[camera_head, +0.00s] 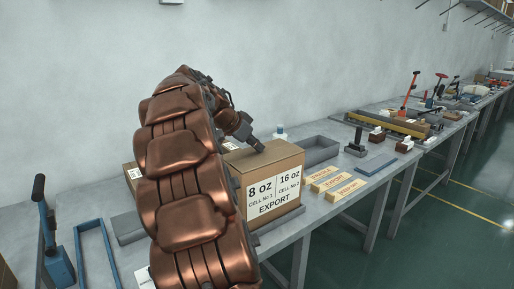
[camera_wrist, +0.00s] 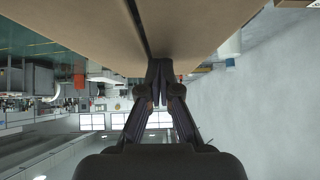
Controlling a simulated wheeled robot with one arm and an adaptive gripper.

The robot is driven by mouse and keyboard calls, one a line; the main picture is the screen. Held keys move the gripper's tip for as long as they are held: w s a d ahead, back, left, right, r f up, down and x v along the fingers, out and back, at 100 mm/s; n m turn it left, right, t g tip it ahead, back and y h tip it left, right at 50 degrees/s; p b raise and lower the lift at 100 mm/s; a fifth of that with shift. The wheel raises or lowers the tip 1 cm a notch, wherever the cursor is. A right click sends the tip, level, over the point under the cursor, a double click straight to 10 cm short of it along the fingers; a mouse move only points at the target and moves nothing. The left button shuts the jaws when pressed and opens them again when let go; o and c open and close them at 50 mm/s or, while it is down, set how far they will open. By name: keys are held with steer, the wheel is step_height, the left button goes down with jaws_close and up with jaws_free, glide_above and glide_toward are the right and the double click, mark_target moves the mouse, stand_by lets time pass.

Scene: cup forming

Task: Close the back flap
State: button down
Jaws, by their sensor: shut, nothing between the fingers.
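A cardboard box (camera_head: 272,193) with a printed "8 oz / 16 oz EXPORT" label stands upright on the bench. My copper arm hides its left part. Its top (camera_head: 279,155) looks nearly flat from here; I cannot tell which flap is the back one. My gripper (camera_head: 259,148) is shut and empty, its tip at the top of the box. In the wrist view, my gripper (camera_wrist: 160,66) points at the cardboard, with two tan panels (camera_wrist: 70,30) split by a dark narrow gap that runs to the fingertips. Whether the fingers touch the cardboard is unclear.
A grey tray (camera_head: 319,150) sits behind the box to the right. Labelled blocks (camera_head: 333,178), a stamp (camera_head: 356,143) and a blue plate (camera_head: 376,164) lie to its right. A wall rises behind.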

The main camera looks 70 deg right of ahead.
mark_target(257, 153)
steer(key=shift+r, duration=0.55)
step_height(257, 153, up, 2)
steer(key=shift+r+p, duration=0.25)
steer(key=shift+p, duration=0.05)
steer(key=b+v, duration=0.1)
steer(key=v, duration=0.9)
